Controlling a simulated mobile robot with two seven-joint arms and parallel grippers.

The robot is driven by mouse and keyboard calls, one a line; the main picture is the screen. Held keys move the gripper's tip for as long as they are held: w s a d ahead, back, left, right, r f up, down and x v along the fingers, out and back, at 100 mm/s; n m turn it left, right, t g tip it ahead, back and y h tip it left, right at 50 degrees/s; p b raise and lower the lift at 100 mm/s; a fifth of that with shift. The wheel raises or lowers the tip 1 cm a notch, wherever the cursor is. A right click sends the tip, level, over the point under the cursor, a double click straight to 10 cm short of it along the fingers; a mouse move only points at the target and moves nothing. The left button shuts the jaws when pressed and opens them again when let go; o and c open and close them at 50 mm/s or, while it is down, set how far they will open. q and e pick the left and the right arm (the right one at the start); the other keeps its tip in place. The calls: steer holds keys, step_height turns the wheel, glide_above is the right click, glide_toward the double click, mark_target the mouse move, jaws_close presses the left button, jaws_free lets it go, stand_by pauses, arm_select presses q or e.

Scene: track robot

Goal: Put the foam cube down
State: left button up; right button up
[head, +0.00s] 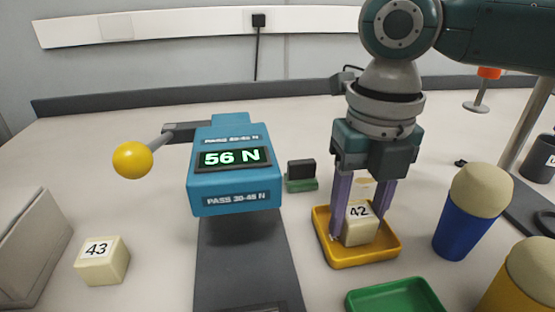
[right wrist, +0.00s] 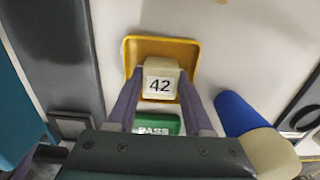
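The cream foam cube marked 42 (head: 358,226) is at the yellow tray (head: 330,255), inside its rim; it also shows in the right wrist view (right wrist: 160,85). My right gripper (head: 361,215) points down with one purple finger on each side of this cube. The fingers appear to touch its sides, so the gripper looks shut on it. The cube's underside is hidden, so I cannot tell whether it rests on the tray floor. A second cube, marked 43 (head: 102,262), stands on the table at the left. My left gripper is not in view.
A blue gauge (head: 236,180) with a yellow-knobbed lever reads 56 N; its label says PASS 30-45 N. A green tray (head: 395,298) marked PASS lies in front of the yellow tray. A blue, tan-topped cylinder (head: 463,230) stands close right of the yellow tray.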

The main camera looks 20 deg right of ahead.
mark_target(358, 212)
steer(key=shift+o, duration=0.5)
steer(key=shift+r, duration=0.1)
arm_select(q)
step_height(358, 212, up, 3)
steer(key=p, duration=0.2)
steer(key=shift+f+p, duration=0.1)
steer(key=shift+p, duration=0.25)
arm_select(e)
step_height(358, 212, up, 12)
steer(key=shift+r, duration=0.1)
stand_by(1.0)
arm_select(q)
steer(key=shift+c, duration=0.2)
